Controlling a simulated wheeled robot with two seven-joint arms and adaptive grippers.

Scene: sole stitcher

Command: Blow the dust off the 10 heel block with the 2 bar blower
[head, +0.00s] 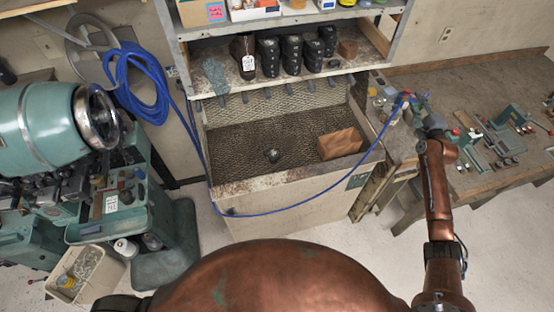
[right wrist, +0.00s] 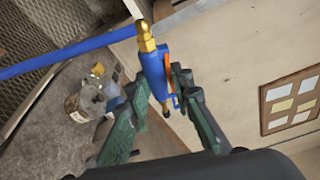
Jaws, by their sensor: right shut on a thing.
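My right gripper (head: 412,104) is raised at the right end of the dust basin. In the right wrist view its green fingers (right wrist: 157,100) are shut on a blue blower (right wrist: 154,72) with brass ends and an orange part. A blue hose (right wrist: 70,54) leads from the blower; in the head view the hose (head: 300,205) sags across the basin front. A brown block (head: 341,143) lies inside the basin at its right side. A small dark thing (head: 272,155) lies left of it. No number is readable, so I cannot tell which is the heel block. My left gripper is out of view.
The basin (head: 290,193) has mesh-like inner walls. The hose is coiled on a reel (head: 92,48) at left. A green machine (head: 40,130) stands at left, a cluttered workbench (head: 480,180) at right.

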